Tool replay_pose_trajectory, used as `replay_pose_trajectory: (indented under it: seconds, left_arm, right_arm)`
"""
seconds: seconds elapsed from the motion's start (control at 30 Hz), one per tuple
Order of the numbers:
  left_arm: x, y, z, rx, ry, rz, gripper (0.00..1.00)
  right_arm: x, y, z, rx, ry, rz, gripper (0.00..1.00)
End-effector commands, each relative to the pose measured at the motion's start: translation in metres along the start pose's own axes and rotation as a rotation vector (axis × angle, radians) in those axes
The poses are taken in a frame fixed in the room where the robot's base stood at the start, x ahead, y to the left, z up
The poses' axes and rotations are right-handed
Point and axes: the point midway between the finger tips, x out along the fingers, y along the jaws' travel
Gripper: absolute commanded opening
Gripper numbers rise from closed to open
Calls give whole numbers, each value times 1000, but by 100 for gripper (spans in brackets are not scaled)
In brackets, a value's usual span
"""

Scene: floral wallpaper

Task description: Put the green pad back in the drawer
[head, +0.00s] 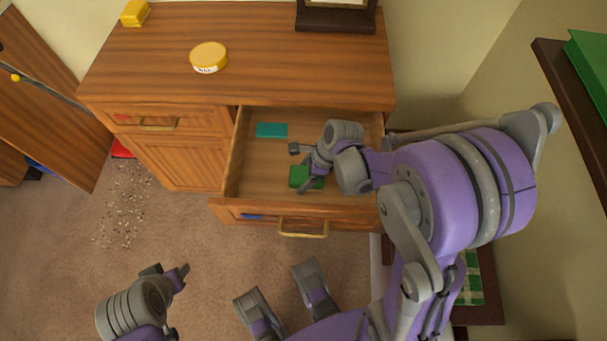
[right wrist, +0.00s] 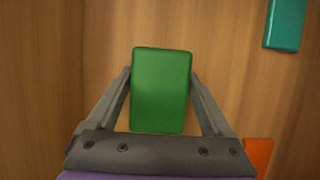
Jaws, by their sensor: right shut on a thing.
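The green pad (right wrist: 161,90) is a small rounded block between the two fingers of my right gripper (right wrist: 161,92) in the right wrist view. The right gripper is shut on it. In the head view the green pad (head: 298,176) and the right gripper (head: 300,170) are inside the outline of the open drawer (head: 232,165); I cannot tell whether the pad touches the drawer bottom. My left gripper (head: 168,275) is low at the left over the carpet, away from the drawer, its fingers apart.
A teal block (head: 271,130) lies at the back left of the drawer; it also shows in the right wrist view (right wrist: 285,24). An orange thing (right wrist: 258,154) is near the right finger. A yellow round tin (head: 208,57) stands on the cabinet top (head: 150,60).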

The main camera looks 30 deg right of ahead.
Motion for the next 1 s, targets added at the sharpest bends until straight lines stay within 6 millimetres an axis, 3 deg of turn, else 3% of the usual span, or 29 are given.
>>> replay_pose_trajectory:
  seconds: [0.17,0.2,0.3,0.53,0.67,1.0]
  left_arm:
    - [3,0,1,0,-1,0,50]
    - [4,0,1,0,-1,0,50]
    - [3,0,1,0,-1,0,50]
    - [1,0,1,0,0,0,50]
    - [-4,0,-2,0,2,0,50]
    - [-26,0,-11,0,10,0,50]
  right_arm:
    - [3,0,-1,0,0,0,33]
    - [3,0,-1,0,0,0,86]
    - [2,0,-1,0,0,0,100]
    - [1,0,0,0,0,0,100]
    - [-10,0,1,1,0,-1,100]
    - [-81,0,1,1,0,-2,100]
